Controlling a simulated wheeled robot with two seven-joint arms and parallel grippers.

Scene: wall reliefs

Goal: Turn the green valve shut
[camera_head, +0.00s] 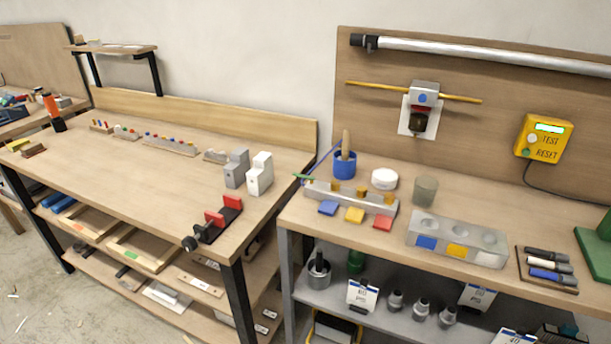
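A small green lever-like piece (304,177) sticks out at the left end of a grey block (345,197) on the right-hand workbench; it is too small to tell its exact angle or whether it is the valve. A thin blue rod or tube (325,157) rises beside it. A larger green object (597,248) stands at the right edge, partly cut off by the frame. Neither of my grippers shows in the head view.
The right bench also holds a blue cup (345,166), a white round lid (384,179), a grey cup (425,190), a grey block with round recesses (457,240) and a pen tray (547,271). A yellow test box (543,138) hangs on the back panel. A gap separates the left bench (130,178).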

